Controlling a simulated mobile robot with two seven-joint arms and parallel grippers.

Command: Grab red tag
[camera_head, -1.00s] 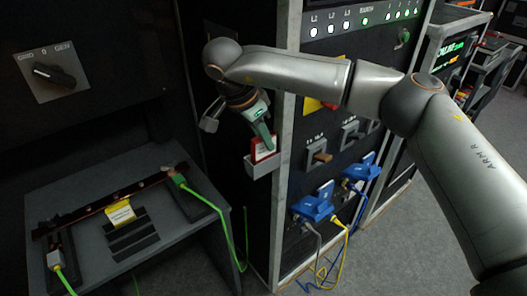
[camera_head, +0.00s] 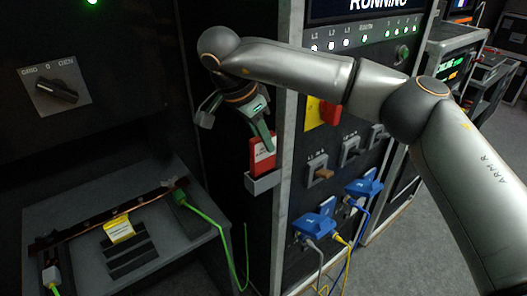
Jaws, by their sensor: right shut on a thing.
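The red tag (camera_head: 262,157) is a flat red card with a white label. It stands upright at a small grey holder (camera_head: 263,183) on the dark cabinet side, and more of its face shows above the holder's rim. My right gripper (camera_head: 264,141) points down from above and is shut on the tag's upper edge. Whether the tag's lower end is still inside the holder is hard to tell. My left gripper is not in view.
A rack panel with a red and yellow switch (camera_head: 329,112), grey breaker handles and blue plugs (camera_head: 314,223) stands to the right. A shelf (camera_head: 160,255) at lower left carries a yellow tag (camera_head: 119,230) and a green cable (camera_head: 218,225). A rotary selector (camera_head: 57,92) is above.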

